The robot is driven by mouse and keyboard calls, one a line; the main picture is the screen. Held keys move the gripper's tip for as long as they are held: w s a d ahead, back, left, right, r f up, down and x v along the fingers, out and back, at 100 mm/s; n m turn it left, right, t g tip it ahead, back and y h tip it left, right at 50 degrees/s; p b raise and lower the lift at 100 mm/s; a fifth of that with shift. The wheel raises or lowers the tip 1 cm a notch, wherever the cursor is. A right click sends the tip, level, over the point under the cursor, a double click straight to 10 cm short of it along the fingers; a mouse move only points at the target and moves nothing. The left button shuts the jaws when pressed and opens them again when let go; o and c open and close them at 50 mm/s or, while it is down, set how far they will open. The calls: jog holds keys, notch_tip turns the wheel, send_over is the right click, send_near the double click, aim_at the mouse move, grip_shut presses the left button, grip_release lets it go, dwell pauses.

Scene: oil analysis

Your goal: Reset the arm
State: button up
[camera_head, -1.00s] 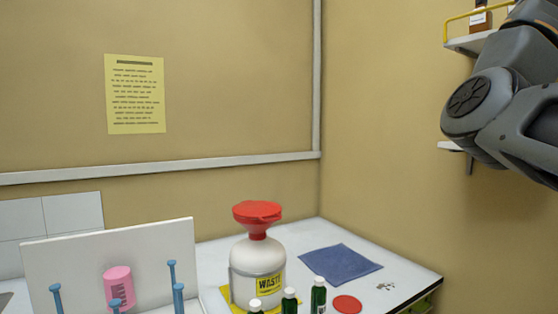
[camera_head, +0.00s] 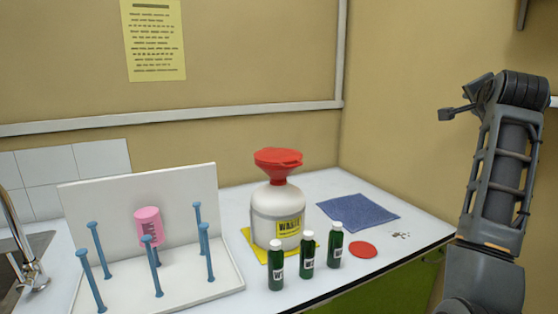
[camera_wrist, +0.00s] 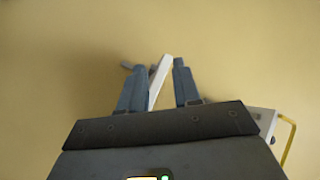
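My arm stands raised at the right of the head view, with my gripper (camera_head: 455,110) at its upper left end, in front of the tan wall and clear of the table. In the wrist view the two blue-grey fingers of my gripper (camera_wrist: 158,78) are apart. A narrow white strip shows between or behind them; I cannot tell what it is, and it does not look gripped. Behind them is mostly plain tan wall.
The white table holds a pegged rack (camera_head: 235,279) with a pink cup (camera_head: 148,221), a waste bottle (camera_head: 272,207) with red funnel (camera_head: 278,160), several green bottles (camera_head: 307,250), a red disc (camera_head: 363,250) and a blue cloth (camera_head: 362,209). A sink tap (camera_head: 22,240) stands left.

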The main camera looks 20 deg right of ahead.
jog(key=s+a+f+n+t+y, duration=0.1)
jog(key=a+f+n, duration=0.4)
jog(key=f, duration=0.6)
jog(key=s+a+f+n+t+y, duration=0.1)
jog(key=s+a+f+n, duration=0.1)
jog(key=a+f, duration=0.65)
jog(key=s+a+f+n+t+y, duration=0.1)
jog(key=s+a+f+n, duration=0.3)
jog(key=f, duration=0.3)
jog(key=s+a+f+n+y, duration=0.1)
jog(key=s+a+f+y, duration=0.1)
jog(key=s+a+f, duration=0.35)
jog(key=s+a+f+n+y, duration=0.3)
jog(key=s+a, duration=0.6)
jog(key=s, duration=0.3)
jog(key=s+a+f+n+y, duration=0.2)
jog(key=s+a+f+n, duration=0.15)
jog(key=s+a, duration=0.6)
jog(key=s+a+r+n+y, duration=0.1)
jog(key=s+r, duration=0.3)
jog(key=s, duration=0.6)
jog(key=shift+s+a+r+n+y, duration=0.25)
jog(key=shift+a+r+n+y, duration=0.1)
jog(key=shift+a, duration=0.3)
